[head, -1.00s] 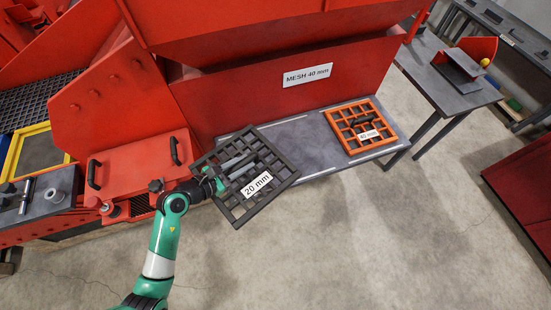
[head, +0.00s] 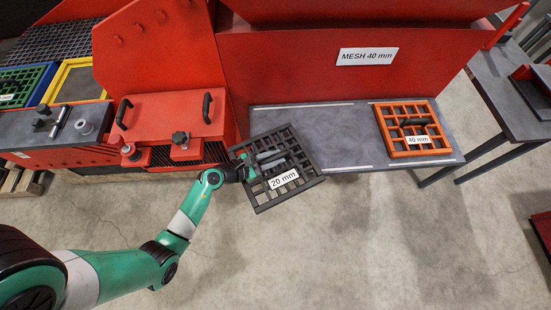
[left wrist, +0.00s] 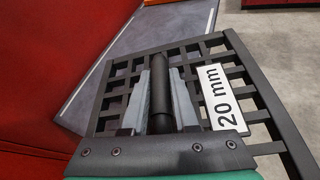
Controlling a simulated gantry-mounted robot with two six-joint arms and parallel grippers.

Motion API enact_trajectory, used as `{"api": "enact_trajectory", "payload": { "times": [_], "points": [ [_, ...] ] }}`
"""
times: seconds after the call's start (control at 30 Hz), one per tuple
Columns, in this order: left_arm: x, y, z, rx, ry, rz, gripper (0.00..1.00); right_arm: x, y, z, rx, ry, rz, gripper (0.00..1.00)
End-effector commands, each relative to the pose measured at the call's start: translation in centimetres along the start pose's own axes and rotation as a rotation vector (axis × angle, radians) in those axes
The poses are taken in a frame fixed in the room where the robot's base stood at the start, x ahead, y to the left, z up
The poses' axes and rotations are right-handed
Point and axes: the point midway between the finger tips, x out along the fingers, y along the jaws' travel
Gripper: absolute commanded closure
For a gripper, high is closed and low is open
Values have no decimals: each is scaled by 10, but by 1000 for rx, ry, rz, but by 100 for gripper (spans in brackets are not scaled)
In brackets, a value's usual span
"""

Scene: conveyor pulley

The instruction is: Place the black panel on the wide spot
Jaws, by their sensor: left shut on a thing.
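The black panel (head: 301,182) is a dark square grid with a white "20 mm" label. My left gripper (head: 271,161) is shut on the panel's handle. In the left wrist view, the two grey fingers (left wrist: 162,95) sit on both sides of the panel's black handle (left wrist: 170,75), and the panel (left wrist: 245,75) spreads out beneath them. The panel is held tilted at the left front of the grey bench (head: 345,140), covering part of its left end. The bench also shows in the left wrist view (left wrist: 140,45). My right gripper is not in view.
An orange grid panel (head: 424,148) labelled "40 mm" lies on the bench's right part. The bench's middle is clear. A red machine wall (head: 300,70) with a "MESH 40 mm" sign rises behind. A red hatch (head: 170,122) with black handles stands left. A grey table (head: 497,90) is right.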

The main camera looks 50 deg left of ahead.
Motion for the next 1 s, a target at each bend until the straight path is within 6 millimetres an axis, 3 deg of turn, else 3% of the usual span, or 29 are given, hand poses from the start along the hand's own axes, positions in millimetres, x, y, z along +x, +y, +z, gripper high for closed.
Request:
{"api": "enact_trajectory", "payload": {
  "times": [0.17,0.4,0.8,0.83,1.0],
  "points": [
    [2,1,-1,2,-6,4,100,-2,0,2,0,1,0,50],
    [15,-6,-32,0,-6,3,100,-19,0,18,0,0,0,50],
    [16,-6,-35,1,-6,4,100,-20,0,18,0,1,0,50],
    [16,-8,-38,0,-1,1,71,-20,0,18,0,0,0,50],
    [16,-8,-37,1,-1,1,43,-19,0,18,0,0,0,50]
  ]
}}
